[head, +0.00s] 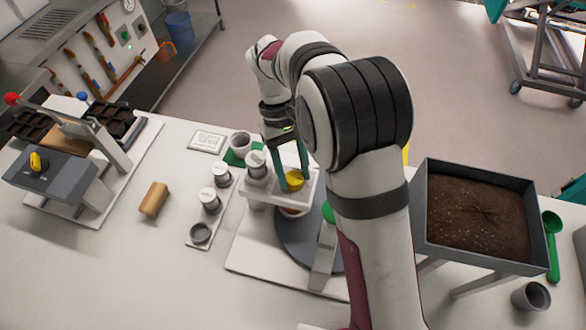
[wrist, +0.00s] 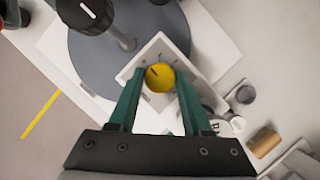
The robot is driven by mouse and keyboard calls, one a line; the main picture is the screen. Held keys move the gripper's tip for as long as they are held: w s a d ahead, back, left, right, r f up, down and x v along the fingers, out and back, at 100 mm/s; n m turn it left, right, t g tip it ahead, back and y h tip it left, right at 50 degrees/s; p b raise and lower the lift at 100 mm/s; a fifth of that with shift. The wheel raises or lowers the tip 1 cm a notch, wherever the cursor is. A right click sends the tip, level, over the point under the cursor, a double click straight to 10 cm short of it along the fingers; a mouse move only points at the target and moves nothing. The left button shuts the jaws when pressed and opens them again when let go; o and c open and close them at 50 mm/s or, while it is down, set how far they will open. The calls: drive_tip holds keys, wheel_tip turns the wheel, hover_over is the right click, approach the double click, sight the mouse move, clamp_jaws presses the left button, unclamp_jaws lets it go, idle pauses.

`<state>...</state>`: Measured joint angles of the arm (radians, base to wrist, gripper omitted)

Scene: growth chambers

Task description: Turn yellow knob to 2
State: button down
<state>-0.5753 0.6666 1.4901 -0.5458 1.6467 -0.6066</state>
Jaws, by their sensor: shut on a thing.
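A round yellow knob (head: 294,181) sits on top of a white box-shaped housing (head: 257,190) at the turntable station. In the wrist view the knob (wrist: 160,77) shows a dark pointer line towards its left side, with small marks on the white face around it. The numbers are too small to read. My gripper (head: 294,183) reaches down from above, its two green fingers on either side of the knob. In the wrist view the gripper (wrist: 159,84) is shut on the knob, a fingertip at each side.
White-lidded jars (head: 210,200) stand left of the housing. A grey disc (head: 290,240) lies in front. A soil tray (head: 475,215) stands at the right. A wooden roller (head: 154,199) lies on the open table.

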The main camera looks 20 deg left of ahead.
drive_tip(key=m+y, duration=0.1)
drive_tip(key=m, duration=0.3)
drive_tip(key=shift+w+d+g, duration=0.1)
drive_tip(key=shift+w+g, duration=0.05)
drive_tip(key=shift+g, duration=0.25)
drive_tip(key=m+y, duration=0.2)
drive_tip(key=m, duration=0.2)
drive_tip(key=shift+d+m, duration=0.15)
drive_tip(key=shift+m, duration=0.15)
drive_tip(key=m+y, duration=0.2)
drive_tip(key=m, duration=0.2)
drive_tip(key=shift+d, duration=0.1)
drive_tip(key=shift+m+t+y, duration=0.5)
drive_tip(key=shift+m, duration=1.5)
drive_tip(key=shift+c, duration=1.7)
unclamp_jaws()
drive_tip(key=shift+d+r, duration=0.1)
